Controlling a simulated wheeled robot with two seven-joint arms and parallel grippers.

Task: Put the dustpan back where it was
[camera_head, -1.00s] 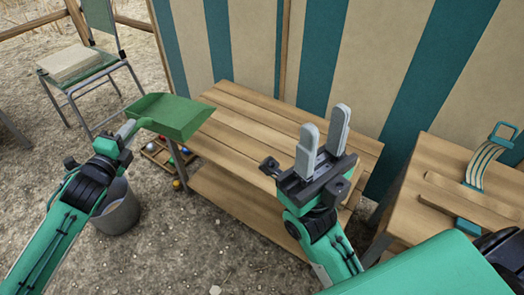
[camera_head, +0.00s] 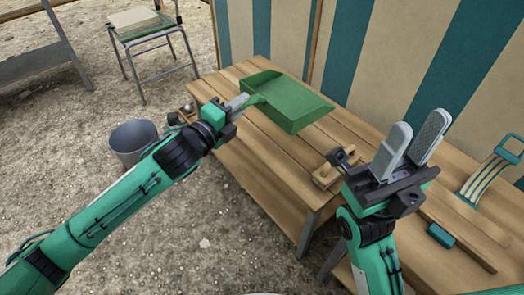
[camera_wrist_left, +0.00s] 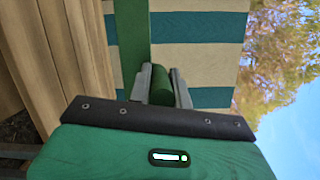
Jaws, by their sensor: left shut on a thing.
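The green dustpan (camera_head: 290,104) is over the wooden table (camera_head: 262,160), its open scoop facing up. My left gripper (camera_head: 238,101) is shut on its handle. In the left wrist view the dustpan's green handle (camera_wrist_left: 160,86) sits between the fingers. Whether the dustpan touches the tabletop or hangs just above it, I cannot tell. My right gripper (camera_head: 407,146) is open and empty, fingers pointing up, at the right in front of the table.
A wooden block-like tool (camera_head: 326,174) lies on the table near my right gripper. A strapped teal item (camera_head: 490,170) and a teal block (camera_head: 441,236) are at the right. A grey bucket (camera_head: 135,143) stands on the ground at left. A chair (camera_head: 147,30) stands behind. The striped wall (camera_head: 375,60) closes off the back.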

